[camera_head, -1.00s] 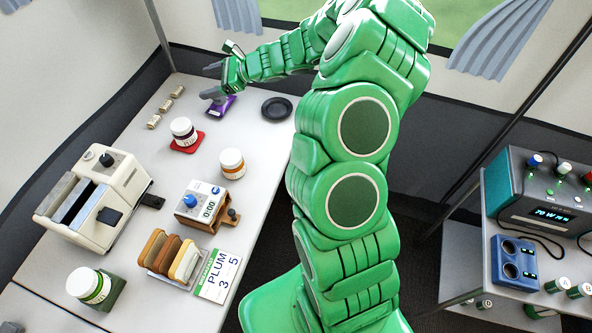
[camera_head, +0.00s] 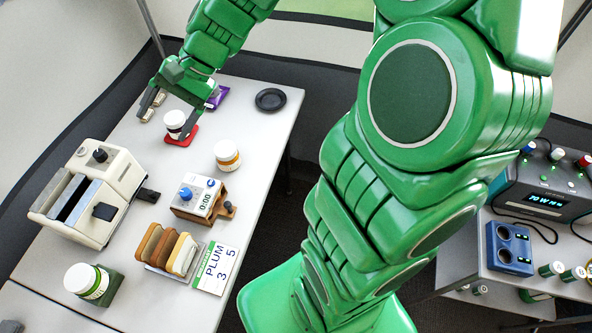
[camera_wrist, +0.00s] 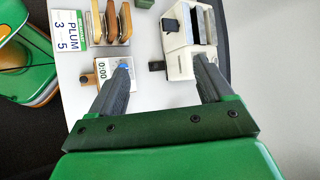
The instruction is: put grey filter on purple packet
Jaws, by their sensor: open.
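The purple packet (camera_head: 216,98) lies on the far part of the white table, partly hidden behind my gripper. My gripper (camera_head: 173,112) is open, its two fingers pointing toward the near part of the table. In the head view the fingers appear around a white jar with a dark red label (camera_head: 175,121) on a red mat (camera_head: 183,139); I cannot tell the height between them. In the wrist view my gripper (camera_wrist: 162,65) shows nothing between its fingertips. I cannot make out a grey filter for certain; a dark round dish (camera_head: 270,99) lies right of the packet.
An orange-labelled jar (camera_head: 227,155), a timer (camera_head: 199,197), a cream toaster (camera_head: 92,195), bread slices in a rack (camera_head: 172,250), a PLUM card (camera_head: 215,268) and a green-labelled jar (camera_head: 88,282) stand nearer. Small beige rolls lie by the far left edge.

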